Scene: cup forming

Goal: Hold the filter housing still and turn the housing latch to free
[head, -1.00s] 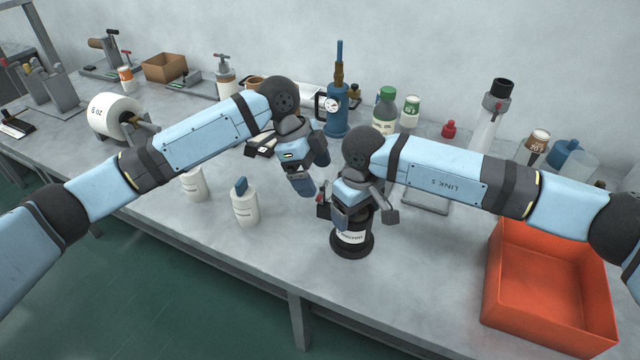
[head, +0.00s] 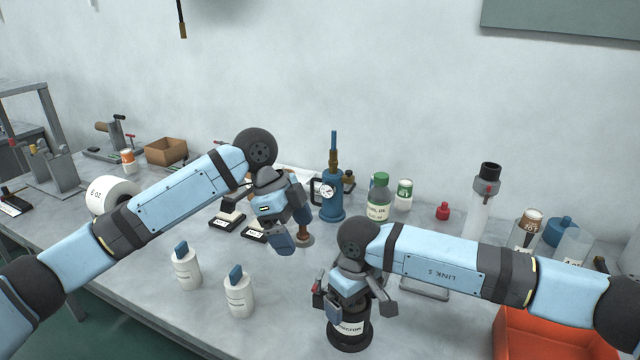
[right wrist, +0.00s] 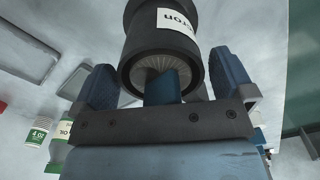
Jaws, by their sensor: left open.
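The filter housing is probably the black cylinder (head: 350,330) with a white label, upright near the table's front. In the right wrist view its dark body (right wrist: 160,40) shows a pale pleated filter (right wrist: 160,64) inside and a blue tab (right wrist: 162,88). My right gripper (head: 357,304) is directly over it. Its blue fingers are spread on either side of the tab, apart from it. A small red and grey piece (head: 318,297) beside the housing may be the latch; I cannot tell. My left gripper (head: 284,242) is open and empty, above the table to the left and behind.
Two white canisters with blue tabs (head: 187,268) (head: 239,297) stand left of the housing. A brown-handled tool (head: 305,240) stands behind my left gripper. A blue gauge pump (head: 332,195) and bottles (head: 378,196) line the back. An orange bin (head: 545,338) is at the right.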

